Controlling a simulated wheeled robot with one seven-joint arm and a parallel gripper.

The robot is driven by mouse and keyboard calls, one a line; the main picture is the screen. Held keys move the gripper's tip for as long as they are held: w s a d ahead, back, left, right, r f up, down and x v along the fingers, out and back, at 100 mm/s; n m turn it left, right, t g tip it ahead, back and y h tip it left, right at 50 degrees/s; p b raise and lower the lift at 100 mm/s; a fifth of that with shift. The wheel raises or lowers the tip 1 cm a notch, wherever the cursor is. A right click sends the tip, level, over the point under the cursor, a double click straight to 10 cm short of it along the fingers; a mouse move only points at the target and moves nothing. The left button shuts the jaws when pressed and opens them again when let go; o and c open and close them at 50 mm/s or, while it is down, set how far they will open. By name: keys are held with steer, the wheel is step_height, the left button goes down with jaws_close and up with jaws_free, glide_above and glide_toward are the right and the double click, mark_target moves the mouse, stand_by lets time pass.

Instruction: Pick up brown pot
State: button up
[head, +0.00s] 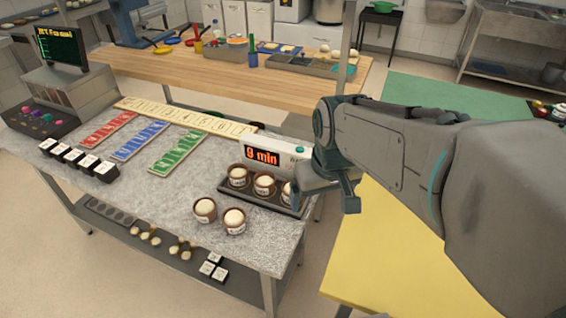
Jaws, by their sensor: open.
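Two brown pots with pale rounded contents stand loose on the grey stone counter (170,205) near its front right: one pot (201,218) and, to its right, another pot (232,230). More brown pots (237,185) stand in a row in a dark tray (250,197) just behind them. The rightmost pot in the tray (285,199) is partly hidden by my arm's end. My gripper (325,192) is open, beside the tray's right end in the picture. I see no pot between its fingers.
A timer box reading "9 min" (262,156) stands behind the tray. Coloured strips (178,148), black-and-white blocks (82,160) and a register with screen (60,48) occupy the counter's left and back. A yellow surface (385,250) lies right; a wooden table (180,72) stands behind.

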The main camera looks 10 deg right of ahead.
steer(key=w+f+n+g+p, duration=0.15)
steer(key=w+f, duration=0.25)
steer(key=w, duration=0.7)
steer(key=w+f+n+g, duration=0.1)
steer(key=w+f+n, duration=0.25)
steer(key=w, duration=0.75)
steer(key=f, duration=0.5)
steer(key=a+f, duration=0.1)
steer(key=f, duration=0.2)
steer(key=shift+s+f, duration=0.15)
steer(key=shift+s, duration=0.05)
steer(key=shift+w+d+f+p, duration=0.1)
steer(key=shift+f+p, duration=0.45)
steer(key=shift+f, duration=0.8)
steer(key=shift+d+f+p, duration=0.1)
steer(key=shift+f+p, duration=0.45)
steer(key=shift+f, duration=0.75)
steer(key=c, duration=1.2)
steer(key=shift+r, duration=0.2)
